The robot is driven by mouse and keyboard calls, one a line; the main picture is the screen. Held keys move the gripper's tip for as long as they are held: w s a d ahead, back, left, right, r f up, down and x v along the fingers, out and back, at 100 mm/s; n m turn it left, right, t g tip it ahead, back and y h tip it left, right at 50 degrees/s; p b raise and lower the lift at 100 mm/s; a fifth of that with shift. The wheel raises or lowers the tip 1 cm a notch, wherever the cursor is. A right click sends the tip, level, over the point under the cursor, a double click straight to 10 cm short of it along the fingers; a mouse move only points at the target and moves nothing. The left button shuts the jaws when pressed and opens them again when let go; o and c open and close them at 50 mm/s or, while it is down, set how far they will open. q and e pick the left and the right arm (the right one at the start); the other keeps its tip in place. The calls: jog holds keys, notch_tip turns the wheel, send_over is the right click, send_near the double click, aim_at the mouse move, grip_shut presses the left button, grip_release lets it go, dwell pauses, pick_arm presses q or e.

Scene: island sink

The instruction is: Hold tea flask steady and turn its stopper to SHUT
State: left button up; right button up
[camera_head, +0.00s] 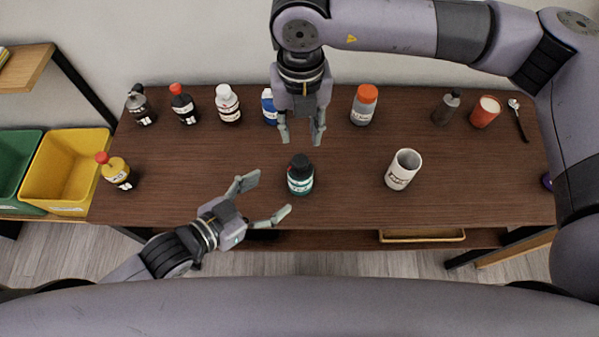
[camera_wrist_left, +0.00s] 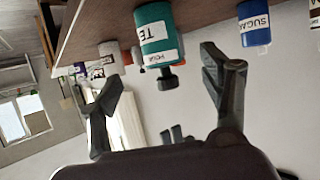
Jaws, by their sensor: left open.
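The tea flask (camera_head: 300,181) is a teal bottle with a white label, standing upright near the middle of the table. Its black stopper (camera_head: 299,162) is on top. The left wrist view shows the flask (camera_wrist_left: 155,27) and stopper (camera_wrist_left: 167,82) between the finger directions, tilted in the picture. My left gripper (camera_head: 263,198) is open and empty, left of and in front of the flask, apart from it. My right gripper (camera_head: 301,139) is open, fingers pointing down, just behind the stopper in the head view. I cannot tell its height above the stopper. The stopper's marking is not readable.
A white cup (camera_head: 402,170) stands right of the flask. A blue sugar jar (camera_head: 269,106) and an orange-capped jar (camera_head: 364,105) stand in the back row with several bottles. Yellow (camera_head: 68,165) and green bins lie beyond the left edge.

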aim_at(300, 175)
pick_arm(q)
jog(key=x, duration=1.1)
jog(key=shift+f, duration=0.1)
jog(key=shift+c, duration=0.6)
jog(key=c, duration=1.2)
